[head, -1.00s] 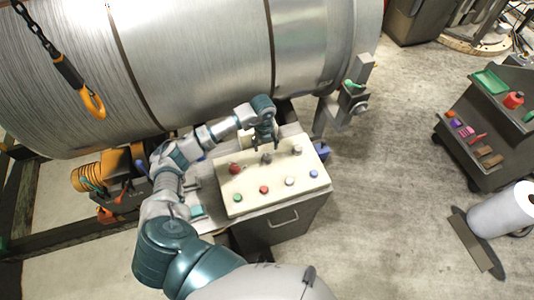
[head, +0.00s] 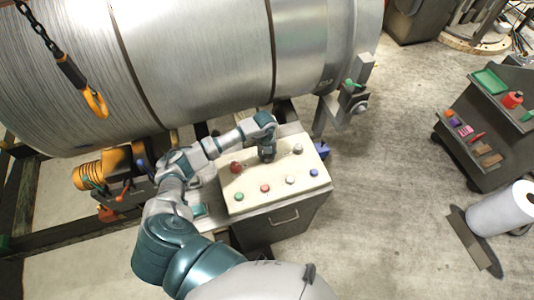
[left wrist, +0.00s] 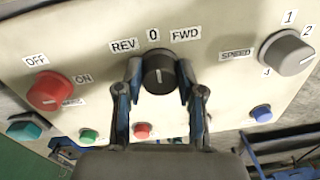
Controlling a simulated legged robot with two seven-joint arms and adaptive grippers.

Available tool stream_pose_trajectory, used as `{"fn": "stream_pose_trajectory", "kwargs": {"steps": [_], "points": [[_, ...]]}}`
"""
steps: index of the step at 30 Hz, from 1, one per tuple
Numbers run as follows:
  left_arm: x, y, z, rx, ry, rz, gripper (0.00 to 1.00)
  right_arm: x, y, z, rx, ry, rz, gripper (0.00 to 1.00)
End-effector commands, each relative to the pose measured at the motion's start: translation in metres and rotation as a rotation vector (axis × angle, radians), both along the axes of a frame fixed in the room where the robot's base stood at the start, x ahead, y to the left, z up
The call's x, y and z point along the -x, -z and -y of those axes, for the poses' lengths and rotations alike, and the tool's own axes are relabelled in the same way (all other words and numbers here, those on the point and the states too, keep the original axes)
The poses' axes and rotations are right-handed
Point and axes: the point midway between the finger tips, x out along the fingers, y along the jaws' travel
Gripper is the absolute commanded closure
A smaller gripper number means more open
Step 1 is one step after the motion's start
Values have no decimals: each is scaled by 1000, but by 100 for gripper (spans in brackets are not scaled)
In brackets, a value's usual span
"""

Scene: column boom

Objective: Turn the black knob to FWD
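The black knob (left wrist: 159,72) is on the cream control panel (head: 308,168), under the labels REV, 0 and FWD. Its white pointer line stands about vertical, in line with the 0. My left gripper (head: 267,156) is over the panel at the knob, which it hides in the head view. In the left wrist view, its two fingers (left wrist: 159,82) stand on either side of the knob, apart, with what looks like a small gap at each side. My right gripper is in no view.
A red OFF/ON knob (left wrist: 48,91) sits left of the black knob and a grey SPEED knob (left wrist: 288,53) right of it. Several small buttons line the panel's near edge. A large metal drum (head: 200,60) lies behind. A tool cart (head: 490,130) stands right; the floor between is clear.

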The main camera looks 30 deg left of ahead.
Motion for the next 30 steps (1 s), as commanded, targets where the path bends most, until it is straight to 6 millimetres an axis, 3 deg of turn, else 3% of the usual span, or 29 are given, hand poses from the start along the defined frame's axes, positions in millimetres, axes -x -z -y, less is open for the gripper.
{"fn": "stream_pose_trajectory", "kwargs": {"steps": [14, 30], "points": [[-1, 1, -1, -9, 62, 0, 97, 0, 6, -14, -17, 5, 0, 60], [-2, 2, -1, -9, 485, 2, 97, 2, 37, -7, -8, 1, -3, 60]]}}
